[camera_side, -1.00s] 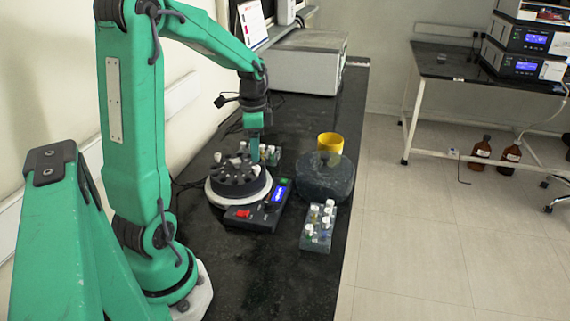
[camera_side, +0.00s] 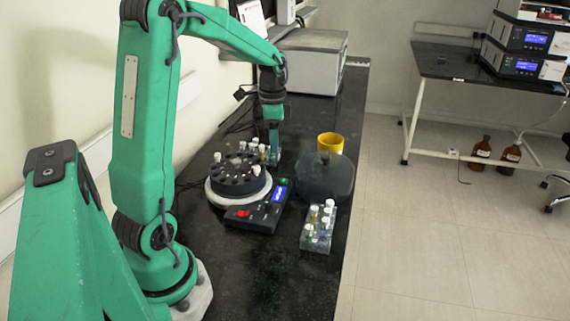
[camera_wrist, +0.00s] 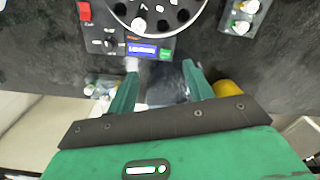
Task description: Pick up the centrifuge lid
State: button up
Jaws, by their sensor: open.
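The centrifuge lid (camera_side: 325,182) is a dark, round, see-through dome on the black bench, right of the centrifuge (camera_side: 238,178). Part of it shows between the fingers in the wrist view (camera_wrist: 167,88); the rest is hidden by my gripper there. The centrifuge rotor is uncovered, with several white-capped tubes in it. My gripper (camera_side: 274,160) points down, left of the lid in the side view and beyond the rotor. In the wrist view my gripper (camera_wrist: 160,66) has its two green fingers apart, with nothing held between them.
A yellow cup (camera_side: 330,143) stands just behind the lid. A tube rack (camera_side: 317,230) sits in front of the lid, and another rack (camera_wrist: 240,14) stands behind the centrifuge. The control panel (camera_side: 257,211) lies at the centrifuge's front. A grey box (camera_side: 308,60) stands farther back.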

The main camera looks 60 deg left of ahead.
jog(key=r, duration=0.1)
send_over(325, 156)
jog(key=shift+s+a, duration=0.45)
jog(key=shift+w+d, duration=0.3)
jog(key=shift+w, duration=0.2)
jog(key=shift+f+n, duration=0.3)
jog(key=shift+f, duration=1)
jog(key=shift+f, duration=2.6)
grip_shut()
